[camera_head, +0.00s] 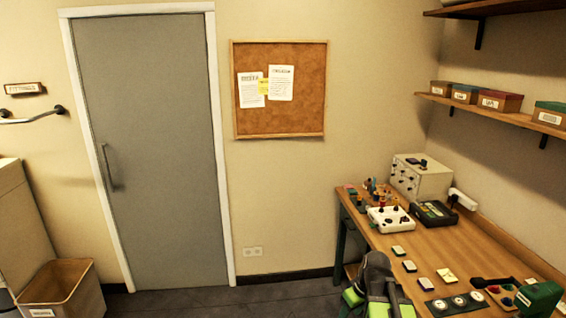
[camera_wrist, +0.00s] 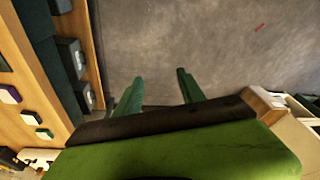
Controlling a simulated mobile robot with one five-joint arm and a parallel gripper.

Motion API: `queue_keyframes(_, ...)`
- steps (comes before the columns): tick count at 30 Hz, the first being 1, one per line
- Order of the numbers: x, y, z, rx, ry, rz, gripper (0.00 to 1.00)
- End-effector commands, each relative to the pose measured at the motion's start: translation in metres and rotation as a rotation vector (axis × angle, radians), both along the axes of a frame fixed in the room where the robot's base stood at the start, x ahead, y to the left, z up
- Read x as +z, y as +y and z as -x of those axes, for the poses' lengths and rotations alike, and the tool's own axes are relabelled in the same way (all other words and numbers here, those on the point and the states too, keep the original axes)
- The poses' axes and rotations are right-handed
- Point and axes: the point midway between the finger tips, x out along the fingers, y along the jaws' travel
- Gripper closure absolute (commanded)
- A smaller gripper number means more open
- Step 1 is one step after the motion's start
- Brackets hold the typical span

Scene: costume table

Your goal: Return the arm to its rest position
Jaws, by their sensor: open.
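My gripper (camera_wrist: 160,76) shows in the wrist view as two dark green fingers standing apart, with nothing between them. The green body of my wrist fills the bottom of that view. In the head view, my arm (camera_head: 376,283), dark grey and green, stands at the bottom, in front of the near left edge of the wooden table (camera_head: 433,252). I cannot make out the fingertips there.
A cardboard bin (camera_head: 62,287) stands at far left. The floor (camera_head: 230,300) before the door is clear.

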Motion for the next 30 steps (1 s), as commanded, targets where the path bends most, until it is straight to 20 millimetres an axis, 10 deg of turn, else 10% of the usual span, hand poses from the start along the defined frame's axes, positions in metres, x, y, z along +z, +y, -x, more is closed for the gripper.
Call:
queue_keyframes(7, -0.053, 0.119, 0.034, -0.044, 0.119, 0.053, 0.53)
queue_keyframes(15, -0.045, 0.098, 0.057, -0.403, 0.209, 0.09, 0.53)
queue_keyframes(30, -0.046, 0.098, 0.057, -0.432, 0.21, 0.084, 0.53)
